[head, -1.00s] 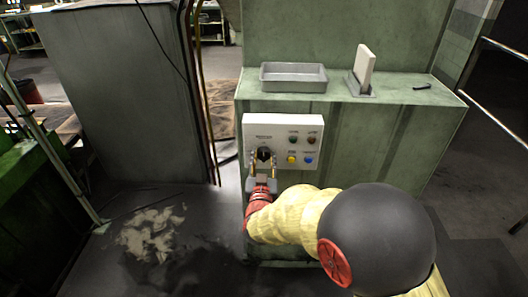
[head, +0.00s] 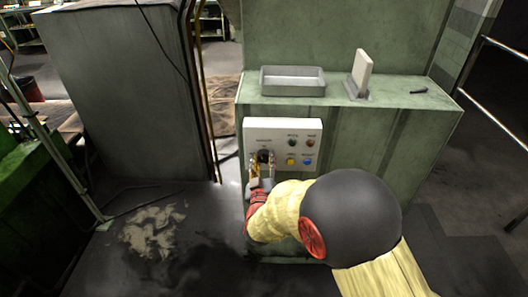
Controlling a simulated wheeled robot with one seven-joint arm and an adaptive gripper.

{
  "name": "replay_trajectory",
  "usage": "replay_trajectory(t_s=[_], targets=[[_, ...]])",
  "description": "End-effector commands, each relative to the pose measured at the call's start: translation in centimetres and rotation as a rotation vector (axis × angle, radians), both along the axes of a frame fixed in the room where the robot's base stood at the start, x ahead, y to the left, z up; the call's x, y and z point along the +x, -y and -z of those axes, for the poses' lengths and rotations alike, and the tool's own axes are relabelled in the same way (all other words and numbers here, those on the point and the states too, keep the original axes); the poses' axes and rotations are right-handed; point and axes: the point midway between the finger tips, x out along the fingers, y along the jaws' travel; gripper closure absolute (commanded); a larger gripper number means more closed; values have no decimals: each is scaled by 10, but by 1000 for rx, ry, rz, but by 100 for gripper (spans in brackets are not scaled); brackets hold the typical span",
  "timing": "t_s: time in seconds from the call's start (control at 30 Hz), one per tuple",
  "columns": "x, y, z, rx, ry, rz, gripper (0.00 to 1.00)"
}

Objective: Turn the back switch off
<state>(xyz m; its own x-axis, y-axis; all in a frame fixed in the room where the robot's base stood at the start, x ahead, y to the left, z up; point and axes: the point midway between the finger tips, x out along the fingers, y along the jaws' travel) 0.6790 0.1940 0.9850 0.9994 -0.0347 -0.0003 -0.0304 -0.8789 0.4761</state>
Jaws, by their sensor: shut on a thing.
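A white control panel (head: 284,128) is fixed to the front of the green machine cabinet. It carries a black rotary switch (head: 264,156) at its left and several small coloured buttons at its right. My gripper (head: 263,163) reaches up from below, its two fingers on either side of the switch knob and shut on it. The fingers and palm hide the lower part of the knob. The label above the knob is too small to read, so the knob's exact setting cannot be told.
A grey metal tray (head: 293,90) and a pale upright plate in a holder (head: 361,74) stand on the cabinet top (head: 400,101). A small dark object (head: 418,91) lies at the right. Cables run down left of the cabinet; the floor (head: 130,270) at the left is open.

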Motion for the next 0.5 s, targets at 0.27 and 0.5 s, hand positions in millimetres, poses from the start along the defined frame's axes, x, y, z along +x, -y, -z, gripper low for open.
replay_trajectory(t_s=[0.27, 0.5], targets=[[0, -1, -3, -232, -9, -3, 100], [0, -1, -2, -432, -15, -2, 100]])
